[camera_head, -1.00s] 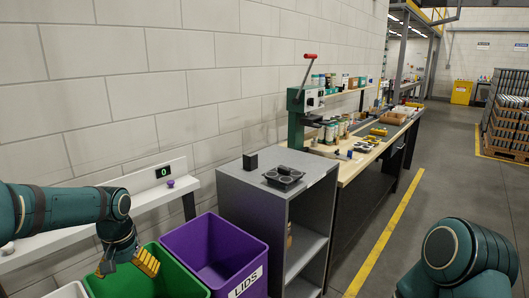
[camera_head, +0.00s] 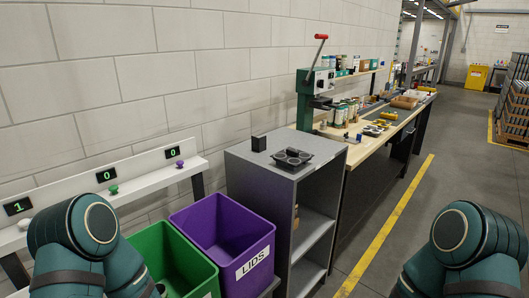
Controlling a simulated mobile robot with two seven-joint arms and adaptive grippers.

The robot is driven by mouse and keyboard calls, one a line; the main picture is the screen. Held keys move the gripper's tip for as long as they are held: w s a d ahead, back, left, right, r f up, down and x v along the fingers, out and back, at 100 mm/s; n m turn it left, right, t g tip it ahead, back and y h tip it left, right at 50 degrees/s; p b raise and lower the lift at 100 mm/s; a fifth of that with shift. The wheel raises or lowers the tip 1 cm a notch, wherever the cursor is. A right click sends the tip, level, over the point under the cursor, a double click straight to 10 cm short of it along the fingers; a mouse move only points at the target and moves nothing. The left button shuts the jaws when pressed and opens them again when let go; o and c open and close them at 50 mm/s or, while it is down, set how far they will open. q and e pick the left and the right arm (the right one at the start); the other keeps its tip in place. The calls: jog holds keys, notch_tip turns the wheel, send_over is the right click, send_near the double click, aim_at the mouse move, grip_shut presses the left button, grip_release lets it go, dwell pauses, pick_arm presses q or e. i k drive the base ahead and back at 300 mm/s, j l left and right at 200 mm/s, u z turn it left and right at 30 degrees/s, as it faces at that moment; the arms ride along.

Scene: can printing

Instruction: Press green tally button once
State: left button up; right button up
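The green tally button (camera_head: 113,189) is a small knob on the white ledge at the left, below a display (camera_head: 106,174) that reads 0. A purple button (camera_head: 180,163) sits to its right under another display (camera_head: 172,152) reading 0. To its left, a display (camera_head: 18,207) reads 1, with a pale button (camera_head: 25,223) below it, partly hidden by my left arm. My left arm fills the lower left, in front of the ledge; its gripper fingers do not show. My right arm is at the lower right, its gripper out of view.
A green bin (camera_head: 207,277) and a purple bin (camera_head: 268,241) marked LIDS stand below the ledge. A workbench with a red-handled press (camera_head: 306,95) lies beyond. The floor at right is open.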

aim_at(114, 188)
jog(key=u, duration=1.1)
